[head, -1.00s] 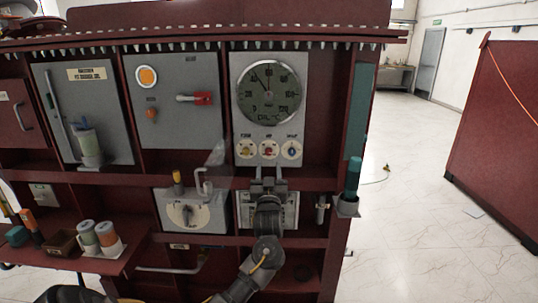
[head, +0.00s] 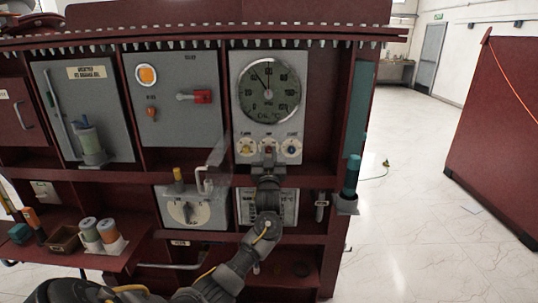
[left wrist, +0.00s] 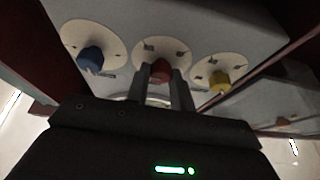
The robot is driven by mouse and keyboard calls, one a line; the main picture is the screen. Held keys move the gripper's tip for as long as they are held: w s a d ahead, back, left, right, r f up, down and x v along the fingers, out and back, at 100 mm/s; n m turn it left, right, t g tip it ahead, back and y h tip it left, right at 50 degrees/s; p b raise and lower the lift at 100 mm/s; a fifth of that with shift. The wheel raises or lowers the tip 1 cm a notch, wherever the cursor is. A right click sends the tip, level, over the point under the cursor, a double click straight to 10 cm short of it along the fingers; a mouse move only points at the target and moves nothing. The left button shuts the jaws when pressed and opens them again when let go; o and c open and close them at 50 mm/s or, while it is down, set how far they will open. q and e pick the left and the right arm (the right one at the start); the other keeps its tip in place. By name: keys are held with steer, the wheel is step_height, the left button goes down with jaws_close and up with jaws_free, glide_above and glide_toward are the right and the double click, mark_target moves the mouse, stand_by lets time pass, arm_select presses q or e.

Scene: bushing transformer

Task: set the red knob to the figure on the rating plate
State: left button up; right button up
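The red knob (head: 269,148) is the middle one of three under the round dial gauge (head: 269,92). The left wrist view also shows the red knob (left wrist: 160,72), with a blue knob (left wrist: 90,60) and a yellow knob (left wrist: 218,82) on either side. My left gripper (head: 269,158) is at the red knob from below. In the left wrist view its two fingers (left wrist: 161,88) stand apart, with the knob between or just beyond their tips; contact cannot be made out. A pale plate with print (head: 288,208) is partly hidden behind my left arm; its figure is not clearly readable. My right gripper is not in view.
A switch box (head: 187,213) with a bent grey handle sits left of my arm. A red lever switch (head: 202,96) is on the upper panel. A shelf (head: 108,262) with spools is at lower left. A teal cylinder (head: 351,175) stands on the right bracket. The floor at right is mostly clear.

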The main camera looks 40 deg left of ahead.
arm_select(q)
jaws_close()
steer(key=shift+f+n, duration=0.1)
steer(key=shift+n, duration=0.3)
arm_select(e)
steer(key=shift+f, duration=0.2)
